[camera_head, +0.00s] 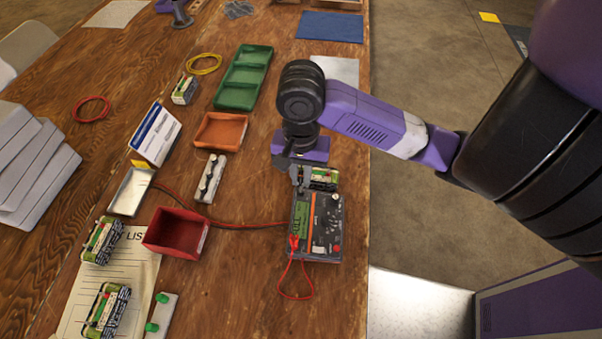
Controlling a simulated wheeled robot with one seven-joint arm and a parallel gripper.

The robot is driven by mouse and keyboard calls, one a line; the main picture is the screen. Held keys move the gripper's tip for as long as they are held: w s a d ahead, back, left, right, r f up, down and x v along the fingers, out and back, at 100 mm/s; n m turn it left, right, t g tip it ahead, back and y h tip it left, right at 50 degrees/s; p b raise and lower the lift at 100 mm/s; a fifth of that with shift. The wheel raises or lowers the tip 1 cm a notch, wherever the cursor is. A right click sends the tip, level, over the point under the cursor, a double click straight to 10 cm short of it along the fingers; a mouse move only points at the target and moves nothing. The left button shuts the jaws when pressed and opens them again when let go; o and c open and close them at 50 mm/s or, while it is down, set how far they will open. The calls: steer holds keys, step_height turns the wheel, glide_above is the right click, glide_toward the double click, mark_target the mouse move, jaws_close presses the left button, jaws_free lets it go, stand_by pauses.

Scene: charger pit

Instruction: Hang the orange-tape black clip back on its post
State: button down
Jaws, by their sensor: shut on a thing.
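My gripper (297,176) points down just behind the dark charger box (330,225), near its back left corner. It is shut on a small dark thing, mostly hidden by the fingers and wrist. I cannot make out orange tape on it, so I cannot tell for sure that it is the black clip. A pale block with upright metal posts (210,178) stands left of my gripper. Another pale block with green pieces (161,315) lies at the front. I cannot tell which post belongs to the clip.
A battery (324,174) sits right beside my gripper. A red clip (294,242) with a red cable lies at the charger's left side. A red bin (177,232), an orange tray (221,131) and a green tray (244,78) stand to the left. The table's right edge is close.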

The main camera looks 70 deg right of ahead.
mark_target(301, 172)
steer(key=shift+f+b, duration=1.2)
steer(key=shift+f, duration=0.4)
steer(key=shift+f, duration=0.15)
stand_by(0.9)
steer(key=c, duration=1.3)
jaws_free()
steer(key=shift+c, duration=0.2)
steer(key=shift+o, duration=1.1)
steer(key=shift+r+p, duration=3.75)
steer(key=shift+r, duration=0.05)
